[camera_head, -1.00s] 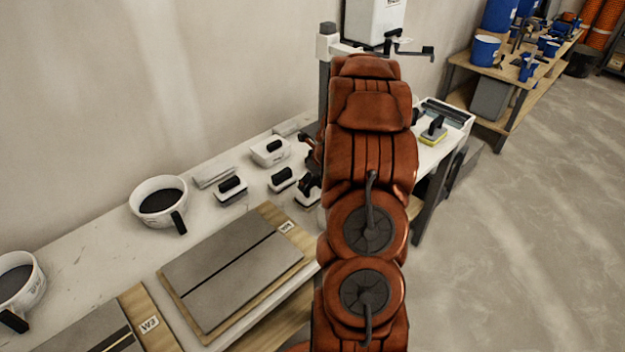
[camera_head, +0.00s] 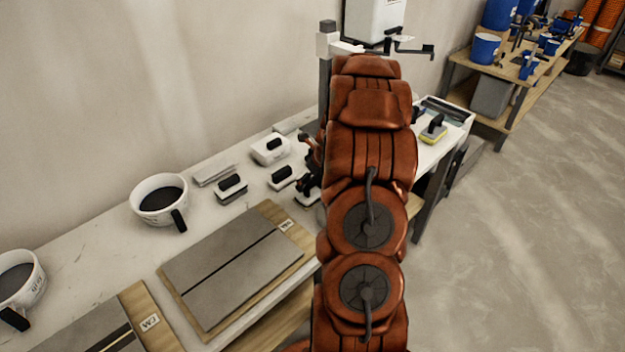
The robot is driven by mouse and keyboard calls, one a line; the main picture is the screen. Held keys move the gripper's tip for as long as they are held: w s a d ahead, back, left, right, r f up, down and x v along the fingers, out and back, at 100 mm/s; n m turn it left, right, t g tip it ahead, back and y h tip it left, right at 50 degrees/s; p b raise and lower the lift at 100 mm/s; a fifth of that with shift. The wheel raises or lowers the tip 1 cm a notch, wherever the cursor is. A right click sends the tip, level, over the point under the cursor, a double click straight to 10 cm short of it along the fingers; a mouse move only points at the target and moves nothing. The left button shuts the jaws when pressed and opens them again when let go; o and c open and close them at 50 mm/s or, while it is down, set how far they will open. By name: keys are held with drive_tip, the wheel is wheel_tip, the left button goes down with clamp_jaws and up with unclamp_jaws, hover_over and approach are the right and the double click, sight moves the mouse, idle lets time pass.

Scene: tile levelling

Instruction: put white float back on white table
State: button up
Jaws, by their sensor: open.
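The white table (camera_head: 95,232) runs along the wall. Several white floats with black handles stand on it: one to the left (camera_head: 231,188), one in the middle (camera_head: 282,178) and one half hidden beside my arm (camera_head: 306,198). I cannot tell which is the task's float. My gripper (camera_head: 306,186) is open, low over the table at the left edge of my arm, close above the half-hidden float. My arm covers much of the gripper, and I cannot tell whether it touches the float.
A white box-shaped tool (camera_head: 269,150) and a grey bar (camera_head: 213,173) lie behind the floats. A white bucket (camera_head: 160,199) and a tiled board (camera_head: 235,265) are to the left. A yellow-edged float (camera_head: 433,130) stands right of my arm.

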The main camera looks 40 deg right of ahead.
drive_tip(key=b+v, duration=0.2)
drive_tip(key=v, duration=1)
drive_tip(key=shift+b, duration=0.35)
drive_tip(key=s+a+r+n+g+y, duration=0.1)
drive_tip(key=s+a+r+n+g, duration=0.15)
drive_tip(key=a+n, duration=0.85)
drive_tip(key=s+a+r+n+g+y, duration=0.15)
drive_tip(key=s+a+n, duration=0.35)
drive_tip(key=a, duration=1)
drive_tip(key=s+a+n+g+h, duration=0.1)
drive_tip(key=s+a+n, duration=0.4)
drive_tip(key=s+n, duration=0.4)
drive_tip(key=s+a+n+g+h, duration=0.1)
drive_tip(key=s+a+n, duration=0.5)
drive_tip(key=s+n, duration=0.3)
drive_tip(key=shift+s+a+r+n, duration=0.15)
drive_tip(key=shift+s+r+n, duration=0.15)
drive_tip(key=shift+n, duration=0.8)
drive_tip(key=shift+h, duration=0.25)
